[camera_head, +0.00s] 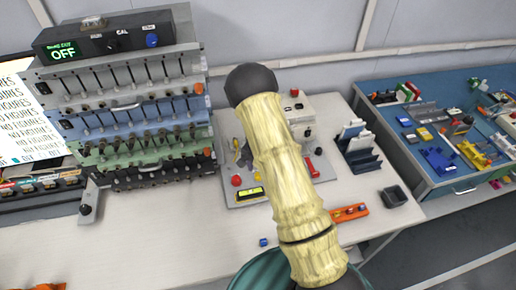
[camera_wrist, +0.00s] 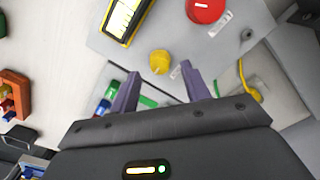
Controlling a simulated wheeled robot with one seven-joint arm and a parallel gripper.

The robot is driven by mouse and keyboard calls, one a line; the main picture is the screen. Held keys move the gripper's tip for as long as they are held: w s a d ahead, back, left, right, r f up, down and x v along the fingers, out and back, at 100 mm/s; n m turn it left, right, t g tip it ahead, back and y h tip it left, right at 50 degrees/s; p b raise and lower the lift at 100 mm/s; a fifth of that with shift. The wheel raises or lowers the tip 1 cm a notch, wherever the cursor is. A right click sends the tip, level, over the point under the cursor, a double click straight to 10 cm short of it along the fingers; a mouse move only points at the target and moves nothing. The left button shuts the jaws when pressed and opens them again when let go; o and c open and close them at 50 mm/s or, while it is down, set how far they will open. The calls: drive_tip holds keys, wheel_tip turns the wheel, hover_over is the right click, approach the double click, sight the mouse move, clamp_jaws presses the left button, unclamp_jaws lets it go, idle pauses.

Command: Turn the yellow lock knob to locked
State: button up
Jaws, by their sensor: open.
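The yellow lock knob (camera_wrist: 160,62) shows in the wrist view on a light grey panel, with a small pale mark on its face and a small label beside it. My gripper (camera_wrist: 160,71) is open, with its two fingers apart. The knob appears just beyond the fingertips, in line with the gap between them. No contact shows, and I cannot tell the distance. In the head view a small yellow knob (camera_head: 258,178) shows on the panel just left of my arm.
A red button (camera_wrist: 205,9) and a yellow display (camera_wrist: 124,18) sit near the knob. A yellow cable (camera_wrist: 250,82) lies to the right. In the head view, a rack of channels (camera_head: 140,110) stands left, and a dark file holder (camera_head: 358,152) stands right.

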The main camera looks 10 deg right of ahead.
wheel_tip(320, 180, up, 14)
drive_tip(key=b, duration=0.1)
drive_tip(key=shift+r, duration=0.25)
idle(0.4)
drive_tip(key=s+r+n+t, duration=0.1)
drive_tip(key=s+r+n, duration=0.3)
drive_tip(key=s, duration=0.6)
drive_tip(key=s+r+n+t, duration=0.1)
drive_tip(key=s+r+n, duration=0.3)
drive_tip(key=s, duration=0.7)
drive_tip(key=shift+r+t, duration=0.2)
drive_tip(key=shift+t, duration=0.1)
